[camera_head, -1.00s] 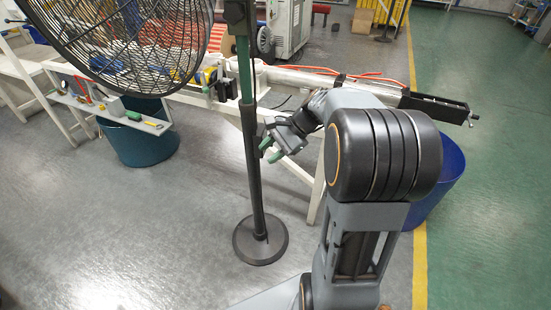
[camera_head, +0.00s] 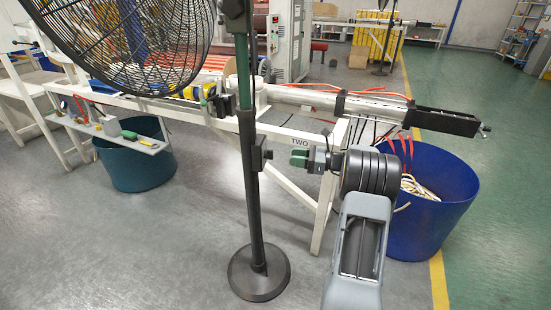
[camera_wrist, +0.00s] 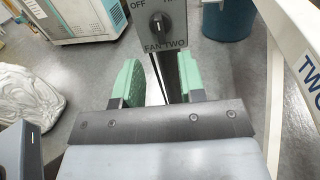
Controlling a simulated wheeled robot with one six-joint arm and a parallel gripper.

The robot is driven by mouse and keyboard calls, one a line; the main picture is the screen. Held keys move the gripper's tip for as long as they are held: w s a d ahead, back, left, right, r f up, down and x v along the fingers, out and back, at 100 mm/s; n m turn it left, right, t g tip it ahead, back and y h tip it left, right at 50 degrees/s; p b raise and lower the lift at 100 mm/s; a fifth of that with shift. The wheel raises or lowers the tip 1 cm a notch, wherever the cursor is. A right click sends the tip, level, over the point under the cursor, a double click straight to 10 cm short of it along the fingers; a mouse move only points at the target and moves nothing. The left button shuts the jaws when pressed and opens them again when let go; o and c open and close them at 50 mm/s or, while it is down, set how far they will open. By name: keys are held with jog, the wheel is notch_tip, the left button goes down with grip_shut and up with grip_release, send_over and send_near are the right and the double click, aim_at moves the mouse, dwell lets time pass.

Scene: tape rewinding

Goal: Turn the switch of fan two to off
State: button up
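The fan two switch (camera_wrist: 158,22) is a round black knob on a grey plate marked OFF and FAN TWO in the wrist view. A pale mark shows near the knob's top; its exact setting is hard to read. In the head view the switch box (camera_head: 260,154) sits on the fan's dark pole (camera_head: 252,190), below the black fan cage (camera_head: 125,40). My gripper (camera_head: 293,158) is just right of the box, apart from it. In the wrist view its green fingers (camera_wrist: 159,63) are spread and empty, with the knob beyond and roughly between them.
A white bench frame (camera_head: 300,190) marked TWO stands behind my gripper. A blue bin (camera_head: 440,220) with hoses is at the right, a teal bin (camera_head: 135,170) at the left. The pole's round base (camera_head: 258,275) rests on open grey floor.

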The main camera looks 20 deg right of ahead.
aim_at(269, 154)
jog(key=b+x, duration=0.1)
jog(key=x, duration=0.6)
jog(key=shift+w+a, duration=0.1)
jog(key=shift+a, duration=0.05)
grip_shut()
